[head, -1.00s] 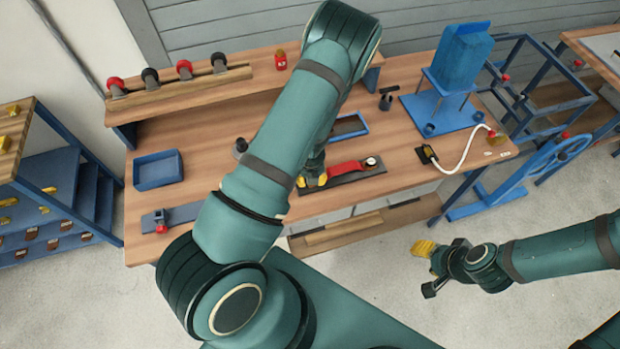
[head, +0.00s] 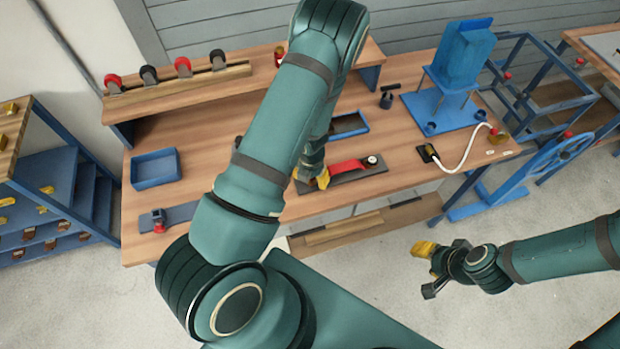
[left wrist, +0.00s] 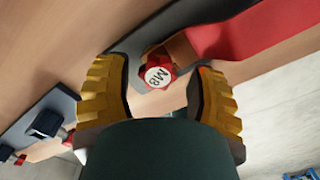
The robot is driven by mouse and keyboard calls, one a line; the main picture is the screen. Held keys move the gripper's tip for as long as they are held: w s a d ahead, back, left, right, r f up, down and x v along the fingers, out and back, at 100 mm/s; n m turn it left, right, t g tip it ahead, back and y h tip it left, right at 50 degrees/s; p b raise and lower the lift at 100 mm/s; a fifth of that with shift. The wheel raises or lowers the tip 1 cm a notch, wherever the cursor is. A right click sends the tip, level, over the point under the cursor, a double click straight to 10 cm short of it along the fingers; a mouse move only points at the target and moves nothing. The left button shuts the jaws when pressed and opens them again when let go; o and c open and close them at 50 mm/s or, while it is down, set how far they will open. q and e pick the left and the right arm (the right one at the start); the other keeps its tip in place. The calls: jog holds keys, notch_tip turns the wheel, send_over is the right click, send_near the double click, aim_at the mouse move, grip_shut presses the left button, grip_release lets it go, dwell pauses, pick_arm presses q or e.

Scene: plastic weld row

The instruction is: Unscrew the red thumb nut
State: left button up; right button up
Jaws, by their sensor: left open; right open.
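The red thumb nut (left wrist: 157,77), with a white cap marked M8, shows in the left wrist view. It lies between the yellow ribbed fingers of my left gripper (left wrist: 160,98), which is open, with a gap on both sides. The nut sits at a dark plate beside a red strip (left wrist: 245,25). In the head view my left gripper (head: 317,180) is low over the left end of the dark plate (head: 357,178), and I cannot make out the nut there. My right gripper (head: 428,272) is open and empty, off the bench's front edge.
A blue tray (head: 157,168) and a grey-blue bar with a red knob (head: 158,227) are at the bench's left. A rear shelf holds red and black knobs (head: 183,67). A blue machine (head: 463,55) and white cable (head: 468,150) stand right.

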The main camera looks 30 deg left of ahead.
pick_arm(q)
jog(key=m, duration=0.3)
jog(key=m+b, duration=0.1)
jog(key=m, duration=0.1)
jog(key=shift+a+m, duration=0.2)
jog(key=shift+m, duration=0.2)
jog(key=m, duration=0.6)
jog(key=shift+a+m+b, duration=0.25)
jog(key=shift+m+b, duration=0.05)
jog(key=shift+b, duration=0.1)
jog(key=shift+m, duration=0.3)
jog(key=shift+a, duration=0.2)
grip_shut()
